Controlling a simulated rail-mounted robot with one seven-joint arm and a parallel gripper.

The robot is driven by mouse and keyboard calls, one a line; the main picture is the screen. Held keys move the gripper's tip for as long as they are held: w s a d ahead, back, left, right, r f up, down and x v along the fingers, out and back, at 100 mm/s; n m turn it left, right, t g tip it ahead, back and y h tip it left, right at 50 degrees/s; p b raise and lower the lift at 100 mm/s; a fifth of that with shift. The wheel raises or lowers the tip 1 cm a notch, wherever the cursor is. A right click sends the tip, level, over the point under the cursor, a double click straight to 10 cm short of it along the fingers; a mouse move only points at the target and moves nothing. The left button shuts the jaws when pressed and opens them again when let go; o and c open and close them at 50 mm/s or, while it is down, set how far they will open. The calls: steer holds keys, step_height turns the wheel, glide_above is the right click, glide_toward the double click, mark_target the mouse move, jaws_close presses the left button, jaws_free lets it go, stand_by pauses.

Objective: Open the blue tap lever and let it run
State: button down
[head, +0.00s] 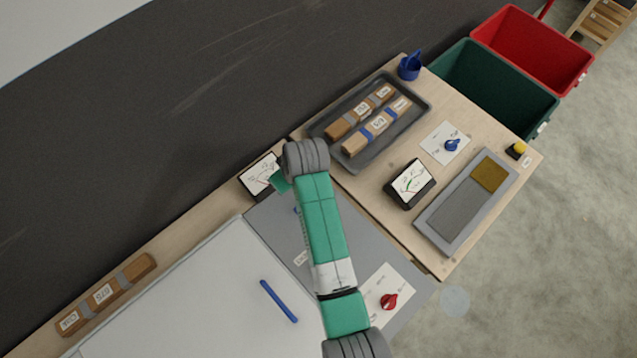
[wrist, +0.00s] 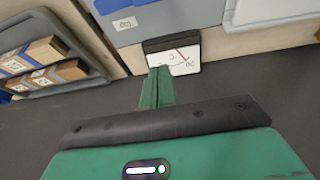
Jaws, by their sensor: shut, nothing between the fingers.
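My gripper (head: 281,182) is mostly hidden behind my arm in the head view, beside a dial gauge. In the wrist view its green fingers (wrist: 157,75) are together and empty, pointing toward the gauge (wrist: 172,52), which shows a red needle. A blue part (wrist: 138,17), possibly the blue tap lever, lies past the fingertips at the top edge of the wrist view, on a grey panel with a label; the picture cuts it off. In the head view only a small blue bit (head: 297,210) shows beside my arm. Whether the lever is open or closed cannot be told.
A red knob (head: 388,301) sits on a white plate, and a blue knob (head: 452,146) on another. A second gauge (head: 410,184), a dark tray (head: 326,125) of wooden blocks and a grey tray (head: 425,222) stand right. A blue rod (head: 279,301) lies on the white board.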

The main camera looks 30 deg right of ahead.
steer(key=shift+s+d+f+g, duration=0.15)
steer(key=shift+s+f, duration=0.1)
steer(key=shift+f, duration=0.25)
steer(key=shift+s+f+g, duration=0.15)
steer(key=shift+s+f, duration=0.05)
steer(key=shift+f, duration=0.25)
steer(key=b+x, duration=0.2)
steer(key=x, duration=0.8)
steer(key=shift+f, duration=0.3)
steer(key=s, duration=0.1)
steer(key=s+p, duration=0.1)
steer(key=shift+s+d+r, duration=0.15)
steer(key=shift+s+r, duration=0.25)
steer(key=shift+s+d+f+p, duration=0.1)
steer(key=shift+s+p, duration=0.3)
steer(key=shift+s, duration=0.2)
